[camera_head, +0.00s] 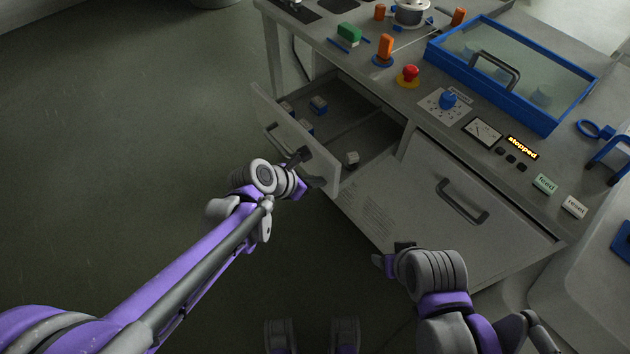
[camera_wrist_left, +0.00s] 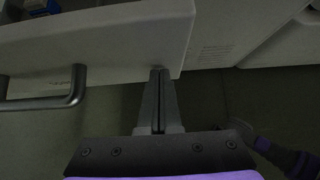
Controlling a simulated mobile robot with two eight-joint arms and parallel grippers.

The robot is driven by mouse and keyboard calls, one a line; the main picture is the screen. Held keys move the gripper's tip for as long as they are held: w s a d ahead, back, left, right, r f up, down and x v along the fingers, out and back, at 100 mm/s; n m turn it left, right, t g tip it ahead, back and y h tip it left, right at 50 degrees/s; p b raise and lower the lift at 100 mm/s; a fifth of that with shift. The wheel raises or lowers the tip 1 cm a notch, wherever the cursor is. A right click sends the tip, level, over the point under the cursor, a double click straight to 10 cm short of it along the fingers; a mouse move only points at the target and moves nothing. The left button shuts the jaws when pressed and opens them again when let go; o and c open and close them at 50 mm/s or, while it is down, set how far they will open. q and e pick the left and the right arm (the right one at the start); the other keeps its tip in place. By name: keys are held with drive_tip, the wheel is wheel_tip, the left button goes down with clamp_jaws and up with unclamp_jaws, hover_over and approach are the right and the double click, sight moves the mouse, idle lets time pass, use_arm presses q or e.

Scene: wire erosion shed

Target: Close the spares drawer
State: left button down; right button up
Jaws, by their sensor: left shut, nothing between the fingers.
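The spares drawer (camera_head: 292,135) is pulled out of the left part of the grey bench, with several small blue and grey parts inside. Its front with a bar handle faces left; the handle also shows in the left wrist view (camera_wrist_left: 45,103). My left gripper (camera_head: 308,168) is shut and empty at the drawer front, near its right end, away from the handle. In the left wrist view its fingertips (camera_wrist_left: 160,75) meet or nearly meet the lower edge of the drawer front; contact is unclear. My right gripper (camera_head: 392,258) is below the bench front; its jaw state is unclear.
A closed lower panel with a handle (camera_head: 462,202) lies right of the open drawer. The bench top carries a red button (camera_head: 408,74), a blue-framed clear cover (camera_head: 515,75) and a display reading "stopped" (camera_head: 522,148). The floor (camera_head: 130,130) at left is clear.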

use_arm(q)
drive_tip(key=shift+w+d, duration=0.1)
drive_tip(key=w+d, duration=0.4)
drive_tip(key=d, duration=0.2)
drive_tip(key=w+d, duration=0.4)
drive_tip(key=d, duration=0.1)
drive_tip(key=w+d, duration=0.4)
drive_tip(key=d, duration=0.2)
drive_tip(key=shift+w+d, duration=0.35)
drive_tip(key=shift+w, duration=0.05)
drive_tip(key=shift+w+d, duration=0.1)
drive_tip(key=shift+d, duration=0.05)
drive_tip(key=shift+r, duration=0.1)
drive_tip(key=shift+d, duration=0.1)
